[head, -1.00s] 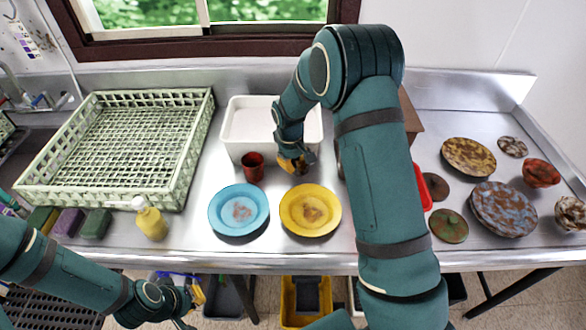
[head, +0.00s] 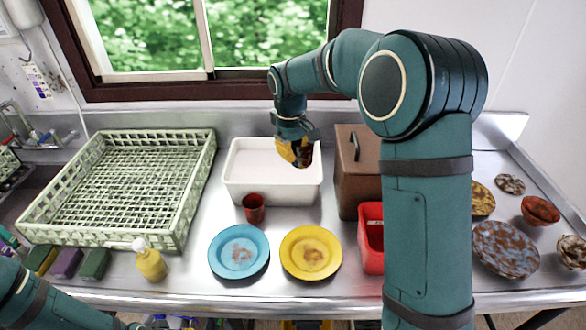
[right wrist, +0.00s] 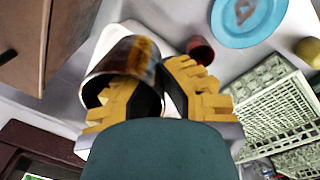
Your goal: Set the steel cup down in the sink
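The steel cup (right wrist: 125,58), stained brown and orange, is in my right gripper (right wrist: 155,92) in the right wrist view. One yellow finger is at its open mouth and the other is outside its wall. In the head view my right gripper (head: 297,152) is raised above the white tub, and only a dark part of the cup (head: 306,156) shows. The sink (head: 38,184) is a dark basin at the far left, partly hidden by the green rack. My left arm enters at the lower left; its gripper is out of frame.
A green dish rack (head: 178,232) stands between the white tub (head: 255,192) and the sink. A red cup (head: 253,208), blue plate (head: 239,250) and yellow plate (head: 311,252) are in front of the tub. A brown box (head: 357,170) is to its right.

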